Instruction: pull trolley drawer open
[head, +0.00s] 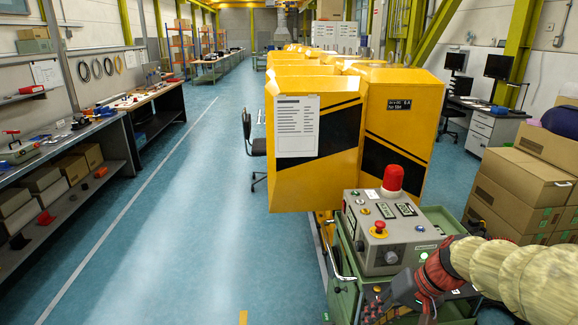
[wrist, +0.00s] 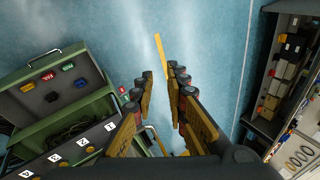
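The green trolley (head: 345,270) stands at the bottom right in the head view. A grey control box with a red beacon sits on it. In the wrist view the trolley (wrist: 110,68) fills the left side. It shows a dark recessed panel with red, yellow and blue labels, and a dark surface numbered 1 to 4. I cannot tell how far any drawer stands out. My gripper (head: 376,306) is low beside the trolley in the head view.
Yellow machine cabinets (head: 305,180) stand behind the trolley. Cardboard boxes (head: 520,190) are stacked at the right. A workbench with shelves (head: 60,150) runs along the left wall. The blue floor (head: 190,240) between bench and trolley is clear.

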